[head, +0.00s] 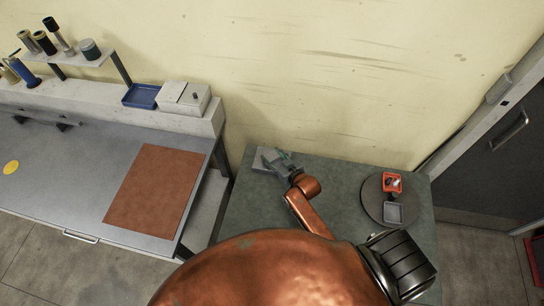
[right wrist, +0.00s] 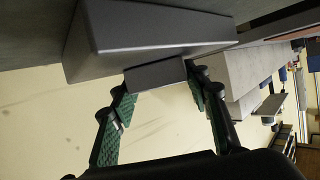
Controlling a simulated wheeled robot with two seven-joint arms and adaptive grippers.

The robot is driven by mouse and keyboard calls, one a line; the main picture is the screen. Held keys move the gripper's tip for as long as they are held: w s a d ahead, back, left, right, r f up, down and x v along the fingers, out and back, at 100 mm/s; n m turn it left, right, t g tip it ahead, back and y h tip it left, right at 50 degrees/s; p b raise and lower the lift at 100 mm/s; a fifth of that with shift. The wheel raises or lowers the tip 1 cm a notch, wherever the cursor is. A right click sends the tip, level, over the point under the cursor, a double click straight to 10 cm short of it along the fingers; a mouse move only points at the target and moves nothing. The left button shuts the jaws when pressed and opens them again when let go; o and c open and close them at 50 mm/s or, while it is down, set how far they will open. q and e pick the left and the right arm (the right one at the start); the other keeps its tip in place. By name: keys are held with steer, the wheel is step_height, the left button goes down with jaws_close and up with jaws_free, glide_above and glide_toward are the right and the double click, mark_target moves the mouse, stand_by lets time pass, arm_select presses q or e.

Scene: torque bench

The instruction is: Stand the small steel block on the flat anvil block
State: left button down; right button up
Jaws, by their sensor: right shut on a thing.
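My right gripper (head: 281,161) is over the far left corner of the grey-green table, at the flat anvil block (head: 262,155). In the right wrist view the small steel block (right wrist: 156,75) is a plain grey block between the green-padded fingertips of my right gripper (right wrist: 160,84), which is shut on it. The anvil block (right wrist: 150,28) is the larger grey block just beyond it. The small block's far side meets the anvil's edge in the picture; I cannot tell whether they touch. In the head view the small block is too hidden to make out. My left gripper is not in view.
On the right of the grey-green table (head: 335,178), a round plate (head: 371,205) bears an orange tray (head: 385,187) and a grey tray (head: 394,213). A bench with a brown mat (head: 155,190) stands to the left. A wall rises behind. The table between gripper and plate is clear.

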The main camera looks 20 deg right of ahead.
steer(key=shift+r, duration=0.15)
steer(key=o, duration=1.6)
steer(key=shift+f, duration=0.2)
steer(key=shift+o, duration=0.2)
steer(key=shift+r, duration=0.1)
steer(key=v, duration=1.2)
